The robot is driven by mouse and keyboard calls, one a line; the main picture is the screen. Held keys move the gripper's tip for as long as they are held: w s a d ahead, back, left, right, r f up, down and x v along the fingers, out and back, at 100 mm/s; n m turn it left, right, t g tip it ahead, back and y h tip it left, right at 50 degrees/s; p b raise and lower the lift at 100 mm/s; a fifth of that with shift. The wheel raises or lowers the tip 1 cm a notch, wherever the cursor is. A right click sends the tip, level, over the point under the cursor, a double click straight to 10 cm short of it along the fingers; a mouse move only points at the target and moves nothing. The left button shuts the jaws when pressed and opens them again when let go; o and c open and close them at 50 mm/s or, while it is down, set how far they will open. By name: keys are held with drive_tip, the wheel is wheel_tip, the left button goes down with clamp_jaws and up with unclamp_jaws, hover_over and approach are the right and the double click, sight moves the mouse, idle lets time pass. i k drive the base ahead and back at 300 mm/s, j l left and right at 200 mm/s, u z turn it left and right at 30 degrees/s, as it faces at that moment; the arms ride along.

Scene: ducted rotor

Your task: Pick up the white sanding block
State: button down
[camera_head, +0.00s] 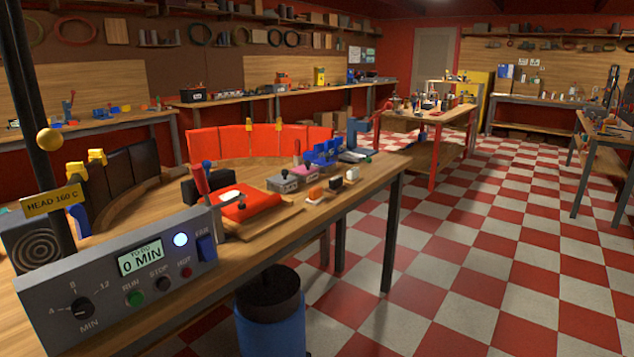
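Three small blocks stand in a row on a thin wooden board (331,199) on the near bench: an orange one (315,193), a dark one (336,184) and a white one (352,174). The white block sits at the far right end of the row and looks like the white sanding block, though it is small in view. Another flat white piece (230,196) lies on a red pad to the left. My gripper is not in view.
A grey control panel (120,275) showing 0 MIN stands at the bench's near left. Grey and pink boxes (292,180) and blue holders (322,152) stand behind the blocks. A blue bin (270,320) is below the bench edge. The checkered floor (450,270) at right is clear.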

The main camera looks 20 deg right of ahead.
sight(354, 177)
drive_tip(key=i+l+z, duration=0.1)
drive_tip(key=i+l, duration=0.35)
drive_tip(key=i+l+z, duration=0.1)
drive_tip(key=i+l, duration=0.35)
drive_tip(key=i+l+z, duration=0.1)
drive_tip(key=i+l, duration=0.3)
drive_tip(key=i, duration=0.15)
drive_tip(key=i+l+z, duration=0.15)
drive_tip(key=i+l, duration=0.2)
drive_tip(key=i, duration=0.2)
drive_tip(key=i+l+z, duration=0.1)
drive_tip(key=i+l, duration=0.2)
drive_tip(key=i, duration=0.2)
